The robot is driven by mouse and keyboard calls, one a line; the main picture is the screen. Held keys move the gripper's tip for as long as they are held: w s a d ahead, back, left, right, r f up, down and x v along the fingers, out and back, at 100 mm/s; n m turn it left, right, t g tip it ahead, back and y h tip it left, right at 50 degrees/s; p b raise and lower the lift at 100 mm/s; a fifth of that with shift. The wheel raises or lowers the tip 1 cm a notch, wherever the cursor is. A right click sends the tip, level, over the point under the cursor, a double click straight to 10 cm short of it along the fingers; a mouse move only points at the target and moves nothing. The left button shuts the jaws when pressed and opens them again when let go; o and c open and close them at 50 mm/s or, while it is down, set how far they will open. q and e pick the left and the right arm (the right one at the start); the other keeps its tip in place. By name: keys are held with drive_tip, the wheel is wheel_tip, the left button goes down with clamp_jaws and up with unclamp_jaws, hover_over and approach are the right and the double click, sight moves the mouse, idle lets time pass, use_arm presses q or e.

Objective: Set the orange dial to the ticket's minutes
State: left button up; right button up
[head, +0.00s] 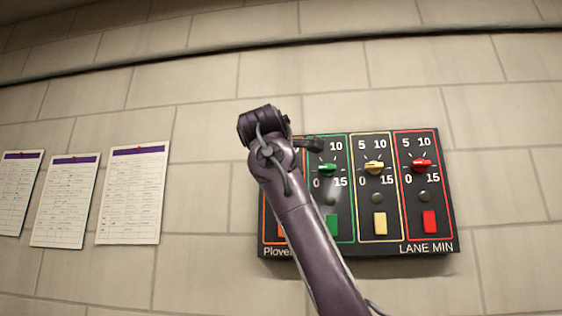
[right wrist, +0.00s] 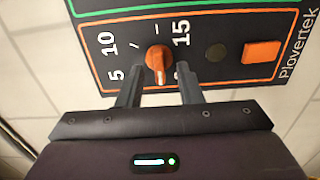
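The orange dial (right wrist: 158,58) is on the black panel in the right wrist view, with 5, 10, 15 and 0 around it. In the head view my right arm hides the orange dial. Three paper sheets with purple headers hang at left: one (head: 133,196), another (head: 65,202), and a third (head: 18,194). Their writing is too small to read. My left gripper is out of view.
The panel (head: 350,250) also bears a green dial (head: 327,169), a yellow dial (head: 374,168) and a red dial (head: 421,165), with coloured buttons below. An orange button (right wrist: 262,52) sits beside the orange dial.

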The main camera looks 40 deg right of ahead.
drive_tip(key=shift+p+x, duration=0.3)
drive_tip(key=shift+x, duration=0.8)
drive_tip(key=shift+c, duration=0.2)
clamp_jaws()
